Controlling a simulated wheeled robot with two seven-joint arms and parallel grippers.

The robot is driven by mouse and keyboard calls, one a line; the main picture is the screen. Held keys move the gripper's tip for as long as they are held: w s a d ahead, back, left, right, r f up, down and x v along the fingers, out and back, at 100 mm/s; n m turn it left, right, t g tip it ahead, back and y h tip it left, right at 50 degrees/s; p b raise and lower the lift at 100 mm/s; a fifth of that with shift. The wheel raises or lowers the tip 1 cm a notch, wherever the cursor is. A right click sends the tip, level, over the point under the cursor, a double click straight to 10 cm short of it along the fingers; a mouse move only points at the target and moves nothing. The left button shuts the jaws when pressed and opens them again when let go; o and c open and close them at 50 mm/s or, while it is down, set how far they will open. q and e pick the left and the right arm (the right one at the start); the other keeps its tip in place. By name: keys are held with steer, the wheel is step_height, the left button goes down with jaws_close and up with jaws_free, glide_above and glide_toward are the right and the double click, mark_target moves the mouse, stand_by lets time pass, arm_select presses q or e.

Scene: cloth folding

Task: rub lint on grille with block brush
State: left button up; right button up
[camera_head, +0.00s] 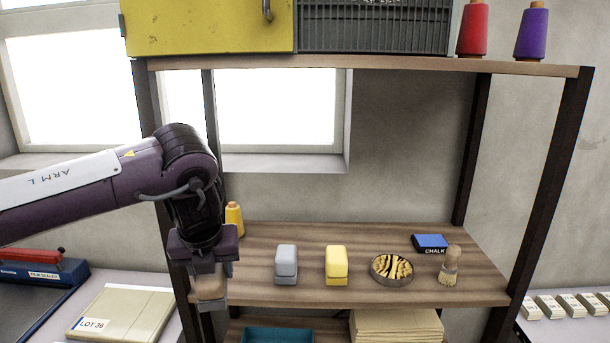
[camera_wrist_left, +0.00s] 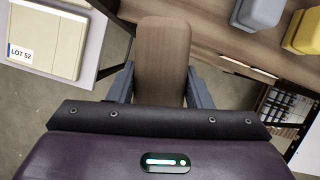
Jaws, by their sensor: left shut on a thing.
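My left gripper (camera_head: 209,274) hangs downward at the left end of the shelf's middle board. It is shut on a wooden block (camera_head: 211,291), seemingly the block brush, which is apart from the grille. In the left wrist view the brown block (camera_wrist_left: 161,50) sits between the two fingers; its bristles, if any, are hidden. The dark grey grille (camera_head: 375,38) stands on the top shelf, right of a yellow cabinet door. Small pale specks, perhaps the lint (camera_head: 378,2), show on it at the picture's top edge, where it is cut off.
The middle board (camera_head: 310,236) holds a grey block (camera_head: 286,264), a yellow block (camera_head: 336,265), a round dish (camera_head: 378,281), a blue chalk box (camera_head: 430,241) and a small round brush (camera_head: 450,268). A red spool (camera_head: 473,28) and a purple spool (camera_head: 532,35) stand right of the grille.

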arm_select(q)
steer(key=shift+s+d+f+n, duration=0.1)
steer(key=shift+s+f+n, duration=0.05)
steer(key=shift+s+n, duration=0.2)
steer(key=s+f+n+g, duration=0.3)
steer(key=s+n, duration=0.2)
steer(key=n, duration=0.6)
steer(key=s+a+f+n+g, duration=0.1)
steer(key=s+f+n+g, duration=0.2)
steer(key=n, duration=0.8)
steer(key=s+a+f+n+g, duration=0.1)
steer(key=s+f+n+g, duration=0.2)
steer(key=s+n, duration=0.4)
steer(key=n, duration=0.4)
steer(key=shift+s+f+h, duration=0.35)
steer(key=shift+f+h, duration=0.05)
arm_select(e)
steer(key=shift+s, duration=0.3)
